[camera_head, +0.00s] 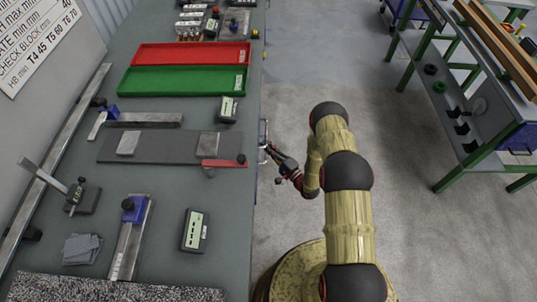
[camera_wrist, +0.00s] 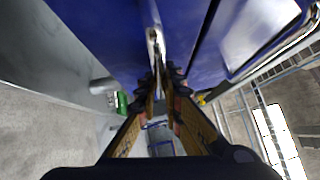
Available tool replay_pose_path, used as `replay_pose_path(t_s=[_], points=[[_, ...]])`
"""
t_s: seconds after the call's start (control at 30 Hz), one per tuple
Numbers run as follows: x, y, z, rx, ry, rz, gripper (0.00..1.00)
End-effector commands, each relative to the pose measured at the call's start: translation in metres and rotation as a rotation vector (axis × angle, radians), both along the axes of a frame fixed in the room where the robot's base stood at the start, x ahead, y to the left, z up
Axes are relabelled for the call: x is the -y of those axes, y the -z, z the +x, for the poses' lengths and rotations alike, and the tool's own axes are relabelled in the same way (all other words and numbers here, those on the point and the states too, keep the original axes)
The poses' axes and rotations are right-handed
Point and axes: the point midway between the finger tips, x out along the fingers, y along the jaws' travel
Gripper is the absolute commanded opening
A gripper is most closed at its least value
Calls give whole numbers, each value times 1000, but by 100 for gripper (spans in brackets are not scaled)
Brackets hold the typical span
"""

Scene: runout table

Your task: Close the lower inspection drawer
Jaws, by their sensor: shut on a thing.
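Below the runout table's right edge, the wrist view shows blue drawer fronts (camera_wrist: 100,30) close ahead, with a dark gap between panels. A metal bar handle (camera_wrist: 153,42) stands on the blue face. My gripper (camera_wrist: 160,88) is shut on this handle, with its dark fingertips on either side of it. In the head view my gripper (camera_head: 277,158) is at the table's right edge, beside a small piece of the metal handle (camera_head: 263,134). The drawer body is hidden under the tabletop. I cannot tell how far the drawer stands out.
The runout table (camera_head: 225,270) carries a red tray (camera_head: 190,54), a green tray (camera_head: 180,80), steel plates and gauges. Bare concrete floor (camera_head: 400,235) lies right of the table. A green-legged bench (camera_head: 490,100) stands farther right.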

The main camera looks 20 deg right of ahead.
Motion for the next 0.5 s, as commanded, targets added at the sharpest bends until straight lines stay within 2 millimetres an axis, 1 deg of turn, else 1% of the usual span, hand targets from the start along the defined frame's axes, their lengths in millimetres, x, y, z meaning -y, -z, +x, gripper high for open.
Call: replay_pose_path(t_s=[0.03,0.27,0.3,0.5], points=[[-3,2,1,-5,-6,1,0],[-4,1,2,-7,-9,2,0],[-4,1,2,-7,-9,2,9],[-4,1,2,-4,-11,2,20]])
